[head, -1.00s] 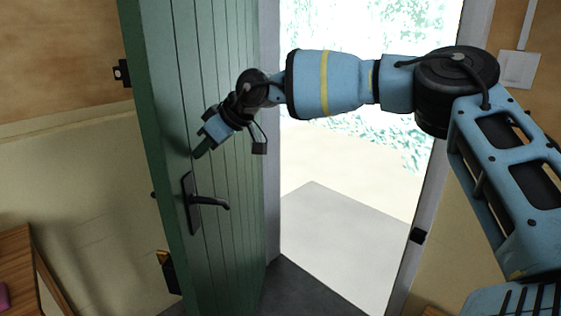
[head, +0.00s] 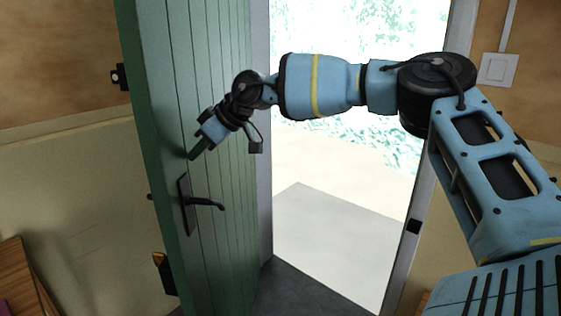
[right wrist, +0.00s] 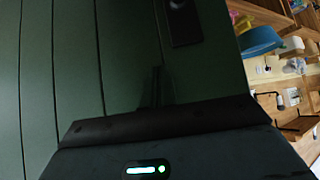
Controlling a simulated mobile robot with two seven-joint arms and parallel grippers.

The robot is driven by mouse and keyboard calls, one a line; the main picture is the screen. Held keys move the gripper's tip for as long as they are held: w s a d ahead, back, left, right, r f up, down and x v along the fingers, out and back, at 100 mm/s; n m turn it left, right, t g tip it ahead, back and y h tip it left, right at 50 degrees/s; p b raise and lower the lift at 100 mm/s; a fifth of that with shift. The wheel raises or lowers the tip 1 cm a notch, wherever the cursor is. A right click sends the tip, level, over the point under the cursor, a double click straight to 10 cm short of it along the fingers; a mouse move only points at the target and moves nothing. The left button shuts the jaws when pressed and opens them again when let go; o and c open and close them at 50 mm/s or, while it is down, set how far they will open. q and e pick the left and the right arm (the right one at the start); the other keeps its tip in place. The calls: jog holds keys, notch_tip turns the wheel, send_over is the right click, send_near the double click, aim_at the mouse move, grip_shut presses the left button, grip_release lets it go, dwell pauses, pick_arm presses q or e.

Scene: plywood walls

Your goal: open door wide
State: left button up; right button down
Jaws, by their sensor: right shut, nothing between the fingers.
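The green plank door (head: 220,180) stands swung well open into the room, at the left of the doorway in the head view. Its black lever handle (head: 207,204) sits on a dark plate near the free edge. My right gripper (head: 193,156) is shut and empty, with its fingertips at the door face a little above the handle plate. Whether they touch the door is hard to tell. In the right wrist view the green door face (right wrist: 80,60) fills most of the picture. The left gripper is not in view.
The doorway (head: 330,200) is open onto a bright outdoors with a pale slab. A white switch (head: 498,70) is on the wall at right. A wooden furniture piece (head: 18,280) stands at lower left. The right wrist view shows shelves with a blue bowl (right wrist: 262,41).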

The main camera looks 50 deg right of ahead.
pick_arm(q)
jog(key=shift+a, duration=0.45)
pick_arm(e)
jog(key=shift+w+a, duration=0.15)
jog(key=shift+a, duration=0.05)
jog(key=shift+d, duration=0.1)
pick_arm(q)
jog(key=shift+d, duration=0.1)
